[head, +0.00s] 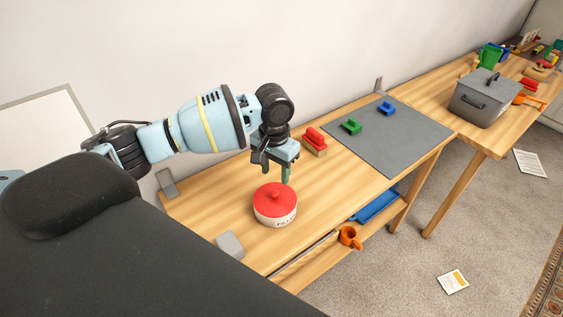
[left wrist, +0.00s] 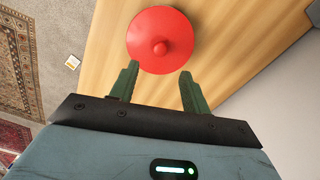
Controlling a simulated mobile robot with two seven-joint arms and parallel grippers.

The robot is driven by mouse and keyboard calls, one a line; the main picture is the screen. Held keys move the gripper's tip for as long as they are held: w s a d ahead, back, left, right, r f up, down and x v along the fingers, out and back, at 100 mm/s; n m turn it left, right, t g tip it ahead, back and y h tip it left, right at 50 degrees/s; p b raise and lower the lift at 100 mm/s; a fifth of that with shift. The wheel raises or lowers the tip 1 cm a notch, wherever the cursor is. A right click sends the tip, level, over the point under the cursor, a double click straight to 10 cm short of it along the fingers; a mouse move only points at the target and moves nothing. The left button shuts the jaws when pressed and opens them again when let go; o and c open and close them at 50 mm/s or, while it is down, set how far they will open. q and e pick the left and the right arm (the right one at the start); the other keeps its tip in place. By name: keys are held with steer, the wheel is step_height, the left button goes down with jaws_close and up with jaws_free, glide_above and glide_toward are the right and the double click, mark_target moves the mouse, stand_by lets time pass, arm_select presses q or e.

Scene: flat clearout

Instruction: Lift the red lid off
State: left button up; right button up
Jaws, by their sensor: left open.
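A white round container (head: 275,217) with a red lid (head: 268,199) stands on the near wooden table. The lid sits on top of it and has a small red knob in its middle. My left gripper (head: 276,175) hangs above the lid, fingers pointing down, open and empty. In the left wrist view the red lid (left wrist: 161,38) lies just beyond the two green fingertips (left wrist: 158,80), with its knob roughly centred between them. The fingers do not touch the knob. My right gripper is not in view.
A grey mat (head: 385,135) holds a green block (head: 351,126) and a blue block (head: 386,108). A red-topped block (head: 315,140) stands behind the gripper. A grey block (head: 230,245) lies near the table's front. A grey lidded box (head: 482,100) is on the far table.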

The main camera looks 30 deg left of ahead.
mark_target(275, 192)
arm_select(q)
steer(key=shift+s+f, duration=0.2)
steer(key=shift+s, duration=0.1)
step_height(275, 192, down, 7)
steer(key=shift+w+f+b, duration=0.1)
steer(key=shift+f+b, duration=0.05)
steer(key=shift+b, duration=0.2)
jaws_close()
stand_by(0.5)
